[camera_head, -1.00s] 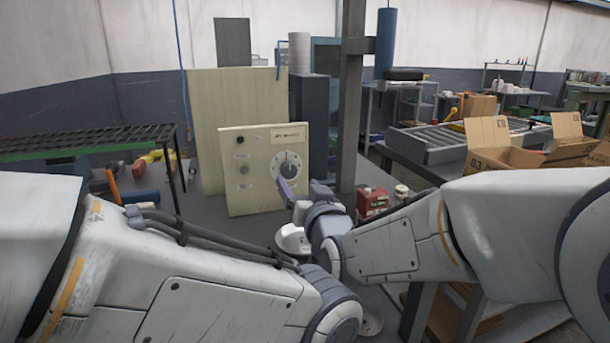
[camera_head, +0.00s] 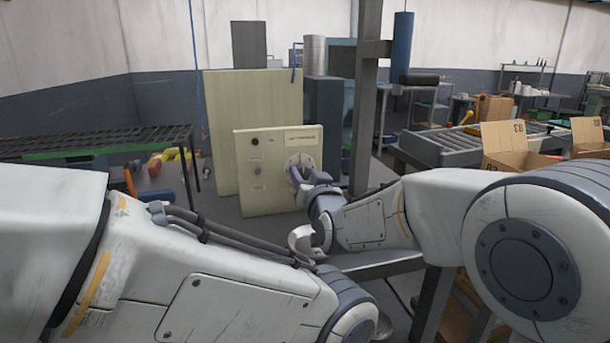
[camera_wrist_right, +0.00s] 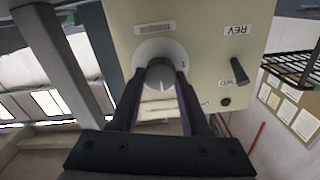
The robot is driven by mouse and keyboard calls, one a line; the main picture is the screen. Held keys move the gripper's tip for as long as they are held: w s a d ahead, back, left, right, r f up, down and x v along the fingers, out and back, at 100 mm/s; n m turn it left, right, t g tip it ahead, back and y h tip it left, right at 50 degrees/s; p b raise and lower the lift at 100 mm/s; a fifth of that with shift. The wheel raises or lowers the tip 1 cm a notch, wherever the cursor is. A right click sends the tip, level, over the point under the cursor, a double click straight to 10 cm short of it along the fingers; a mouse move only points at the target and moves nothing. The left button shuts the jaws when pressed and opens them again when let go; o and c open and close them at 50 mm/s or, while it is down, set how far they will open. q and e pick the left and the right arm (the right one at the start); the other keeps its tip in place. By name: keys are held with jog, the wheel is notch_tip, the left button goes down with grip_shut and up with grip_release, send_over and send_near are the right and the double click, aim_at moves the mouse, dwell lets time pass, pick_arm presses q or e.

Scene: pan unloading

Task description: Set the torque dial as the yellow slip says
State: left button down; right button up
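A cream control panel (camera_head: 264,195) stands upright on the table. Its round torque dial (camera_head: 303,160) is partly covered by my right gripper (camera_head: 303,176). In the right wrist view the panel appears upside down. There the grey dial knob (camera_wrist_right: 160,75) on its pale disc lies between the right gripper's two dark fingers (camera_wrist_right: 160,82). The fingers are apart, one on each side of the knob; whether they press on it is unclear. A pale yellow slip (camera_head: 303,137) is on the panel above the dial; its text is too small to read. My left gripper is out of view.
A switch lever (camera_wrist_right: 239,71) and a black button (camera_wrist_right: 226,101) are beside the dial, with REV and FWD labels. A tall board (camera_head: 222,110) and a grey post (camera_head: 364,110) stand behind the panel. A green-edged rack (camera_head: 95,143) is at left, open cartons (camera_head: 515,150) at right.

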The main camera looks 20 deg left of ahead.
grip_shut()
jog(key=shift+f+m+b, duration=0.25)
jog(key=shift+m+b, duration=1.05)
jog(key=shift+b, duration=0.25)
jog(key=m+b, duration=0.9)
jog(key=shift+w+d+f, duration=0.1)
jog(key=shift+d+f, duration=0.05)
jog(key=m+b, duration=0.3)
jog(key=shift+m+b, duration=0.75)
jog(key=shift+m, duration=0.85)
jog(key=o, duration=1.1)
grip_release()
